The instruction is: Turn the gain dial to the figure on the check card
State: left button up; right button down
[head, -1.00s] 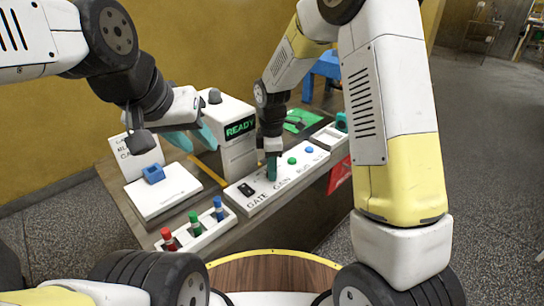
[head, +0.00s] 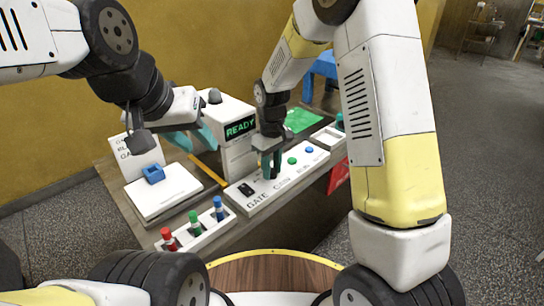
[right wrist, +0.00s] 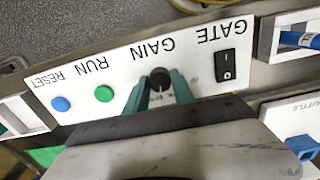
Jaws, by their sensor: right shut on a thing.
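The dial's scale and pointer are too small to read. The check card (head: 140,163) stands upright at the left, its text partly hidden by my left arm. My left gripper (head: 194,140) is open and empty behind the white pad.
A black GATE rocker switch (right wrist: 226,66), a green RUN button (right wrist: 104,93) and a blue RESET button (right wrist: 61,103) flank the dial. A READY display (head: 240,128) stands behind.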

aim_at(272, 170)
jog(key=shift+m, duration=1)
jog(key=c, duration=1.1)
grip_release()
jog(key=shift+o, duration=0.2)
jog(key=shift+r, duration=3.95)
